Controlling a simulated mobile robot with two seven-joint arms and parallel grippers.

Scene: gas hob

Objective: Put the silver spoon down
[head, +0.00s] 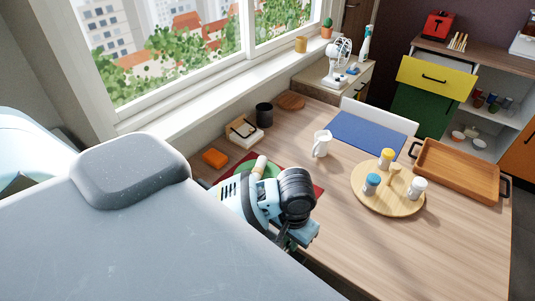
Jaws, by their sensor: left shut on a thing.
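My left gripper (303,233) is over the near left part of the wooden table (335,262), at the front edge of a red mat. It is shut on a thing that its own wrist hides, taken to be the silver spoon. I cannot make out any part of the spoon, nor whether it touches the table. A green plate (271,169) lies on the red mat (317,190), partly covered by my left wrist. A pale cylindrical thing (260,165) shows at the plate's left. My right gripper is not in view.
A white mug (322,144), a blue mat (367,133), a round board (370,200) with several shakers and a wooden tray (457,175) occupy the table's middle and right. A dark cup (264,115) and orange block (214,158) stand by the window. The table's front right is clear.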

